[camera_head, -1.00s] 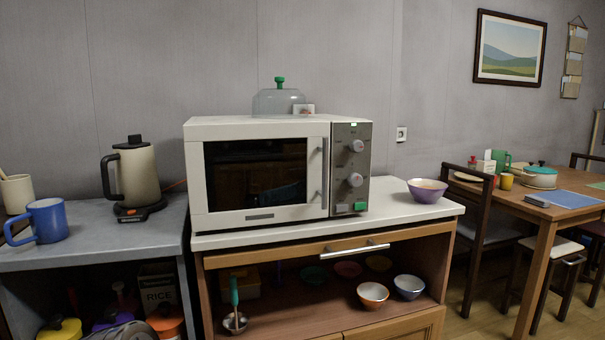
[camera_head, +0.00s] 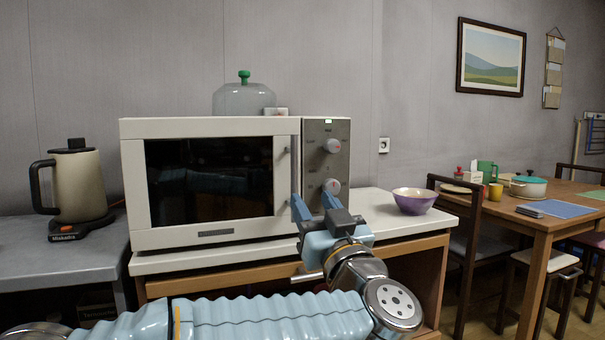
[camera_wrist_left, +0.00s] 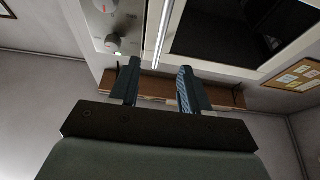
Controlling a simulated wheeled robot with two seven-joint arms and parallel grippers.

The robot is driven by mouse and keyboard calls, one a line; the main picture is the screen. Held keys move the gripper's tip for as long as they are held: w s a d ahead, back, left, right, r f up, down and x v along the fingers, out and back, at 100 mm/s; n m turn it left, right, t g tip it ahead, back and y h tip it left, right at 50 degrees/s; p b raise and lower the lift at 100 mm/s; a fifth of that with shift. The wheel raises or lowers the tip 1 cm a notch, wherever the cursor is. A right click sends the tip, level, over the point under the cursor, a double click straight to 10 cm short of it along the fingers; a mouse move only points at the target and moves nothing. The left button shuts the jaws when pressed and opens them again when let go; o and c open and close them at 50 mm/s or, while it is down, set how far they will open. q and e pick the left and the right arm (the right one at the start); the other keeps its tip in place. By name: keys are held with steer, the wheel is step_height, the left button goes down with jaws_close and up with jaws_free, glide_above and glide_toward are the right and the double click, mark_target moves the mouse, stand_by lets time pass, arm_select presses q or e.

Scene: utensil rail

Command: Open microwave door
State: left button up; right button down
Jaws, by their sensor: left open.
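The white microwave (camera_head: 210,127) stands on the counter with its dark-windowed door (camera_head: 210,185) shut. Its vertical bar handle (camera_head: 295,165) is at the door's right edge, beside the grey knob panel (camera_head: 327,160). My left gripper (camera_head: 312,200) is open and empty, its blue fingers upright in front of the handle's lower end and the panel. In the left wrist view the handle (camera_wrist_left: 163,35) lines up with the gap between the fingers of the left gripper (camera_wrist_left: 158,72). I cannot tell whether they touch it. My right gripper is not in view.
A glass dome (camera_head: 244,98) with a green knob shows above the microwave top. A purple bowl (camera_head: 413,201) sits on the counter at right. A kettle (camera_head: 78,185) stands on the grey side counter at left. A dining table (camera_head: 545,215) is at far right.

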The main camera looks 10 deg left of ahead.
mark_target(295, 172)
arm_select(q)
steer(key=p+x, duration=0.1)
steer(key=x, duration=1)
steer(key=shift+w+a+p, duration=0.15)
steer(key=shift+w+p, duration=0.1)
steer(key=shift+p, duration=0.05)
jaws_close()
